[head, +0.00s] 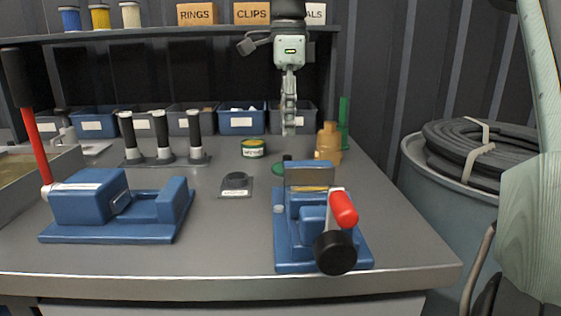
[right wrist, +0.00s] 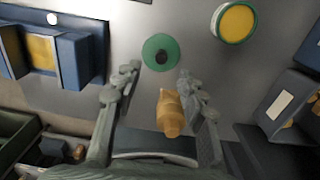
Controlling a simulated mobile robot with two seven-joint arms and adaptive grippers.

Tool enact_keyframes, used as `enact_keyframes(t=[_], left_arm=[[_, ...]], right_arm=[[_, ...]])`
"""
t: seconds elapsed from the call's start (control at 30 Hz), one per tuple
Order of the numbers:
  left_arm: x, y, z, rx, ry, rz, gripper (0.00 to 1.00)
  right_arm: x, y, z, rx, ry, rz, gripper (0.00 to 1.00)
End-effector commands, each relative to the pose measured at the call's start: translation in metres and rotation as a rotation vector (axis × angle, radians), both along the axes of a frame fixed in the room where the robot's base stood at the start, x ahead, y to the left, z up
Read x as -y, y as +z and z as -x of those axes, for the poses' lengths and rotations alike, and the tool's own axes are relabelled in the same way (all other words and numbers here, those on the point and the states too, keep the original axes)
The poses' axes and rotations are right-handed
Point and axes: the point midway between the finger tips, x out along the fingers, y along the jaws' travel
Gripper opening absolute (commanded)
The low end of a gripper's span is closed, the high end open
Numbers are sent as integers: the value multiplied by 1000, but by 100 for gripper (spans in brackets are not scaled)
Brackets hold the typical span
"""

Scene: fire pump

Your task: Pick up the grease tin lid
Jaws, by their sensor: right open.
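The grease tin lid (right wrist: 152,43) is a flat green disc with a dark knob, lying on the bench. In the head view the lid (head: 277,169) is partly hidden behind the blue vise-like fixture. The green tin (head: 253,148) with yellow grease stands open behind it to the left; it also shows in the right wrist view (right wrist: 235,22). My right gripper (head: 289,130) points down above the back of the bench. In the right wrist view its fingers (right wrist: 152,84) are spread and empty, with the lid just beyond the fingertips. My left gripper is not in view.
A brass fitting (head: 328,143) stands right of the lid, with a green upright piece (head: 343,115) behind. The blue fixture (head: 295,257) with a red handle stands in front. A dark square block (head: 236,184) lies to the left. Bins (head: 241,121) line the back.

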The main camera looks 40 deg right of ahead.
Motion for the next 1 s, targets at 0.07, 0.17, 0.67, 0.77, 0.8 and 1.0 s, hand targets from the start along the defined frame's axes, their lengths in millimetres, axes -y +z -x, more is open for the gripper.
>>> enact_keyframes(t=[0.07,0.17,0.67,0.77,0.8,1.0], left_arm=[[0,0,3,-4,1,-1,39],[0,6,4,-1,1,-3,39],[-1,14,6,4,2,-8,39],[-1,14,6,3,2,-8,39],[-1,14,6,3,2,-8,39],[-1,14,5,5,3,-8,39]], right_arm=[[0,-12,0,-4,2,0,41],[0,-22,0,-3,1,-1,41],[1,-68,-3,-1,0,-1,41],[1,-68,-3,-1,0,-1,41],[1,-68,-3,-1,0,-1,37],[1,-68,-3,-1,0,-1,12]])
